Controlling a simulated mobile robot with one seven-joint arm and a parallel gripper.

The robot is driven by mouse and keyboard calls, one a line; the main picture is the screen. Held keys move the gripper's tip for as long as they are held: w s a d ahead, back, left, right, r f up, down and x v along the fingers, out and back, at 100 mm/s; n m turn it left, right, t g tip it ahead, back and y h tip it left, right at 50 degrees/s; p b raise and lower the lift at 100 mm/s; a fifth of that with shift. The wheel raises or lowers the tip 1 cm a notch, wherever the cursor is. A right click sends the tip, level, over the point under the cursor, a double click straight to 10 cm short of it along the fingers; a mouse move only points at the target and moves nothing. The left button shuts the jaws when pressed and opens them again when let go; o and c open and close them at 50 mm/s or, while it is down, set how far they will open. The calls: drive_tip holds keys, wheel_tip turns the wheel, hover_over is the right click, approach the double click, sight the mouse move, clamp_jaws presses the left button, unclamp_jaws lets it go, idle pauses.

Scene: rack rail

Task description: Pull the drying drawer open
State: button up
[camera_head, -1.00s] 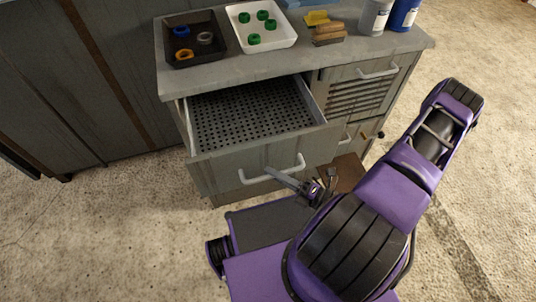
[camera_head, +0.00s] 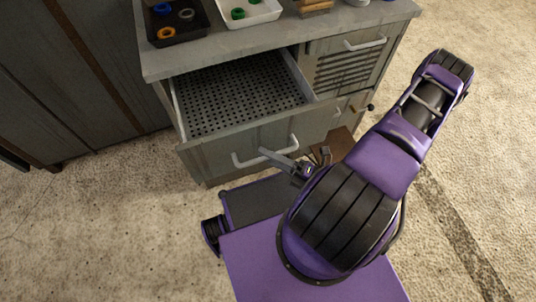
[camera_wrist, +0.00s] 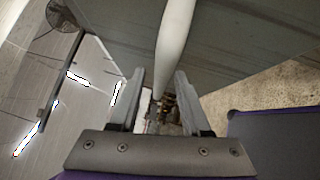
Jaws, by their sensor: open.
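The drying drawer (camera_head: 225,146) is a grey front with a perforated tray (camera_head: 240,95) behind it, and it stands pulled out from the cabinet at the upper left. Its pale bar handle (camera_head: 265,157) runs across the front. My gripper (camera_head: 270,155) is at the handle's right part. In the wrist view the handle (camera_wrist: 175,45) runs up between the two fingers (camera_wrist: 157,90), which stand apart with gaps beside the bar. I cannot tell whether either finger touches it. The far finger is partly hidden in the head view.
On the cabinet top (camera_head: 215,45) are a black tray (camera_head: 180,35) with rings, a white tray (camera_head: 245,22) with green parts and wooden blocks (camera_head: 314,7). A louvered panel (camera_head: 345,68) with a handle is at the right. The floor at left is clear.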

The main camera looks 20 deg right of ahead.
drive_tip(key=shift+d, duration=0.1)
drive_tip(key=b+v, duration=0.1)
drive_tip(key=v, duration=1.6)
drive_tip(key=shift+s+b, duration=0.2)
drive_tip(key=shift+b, duration=0.15)
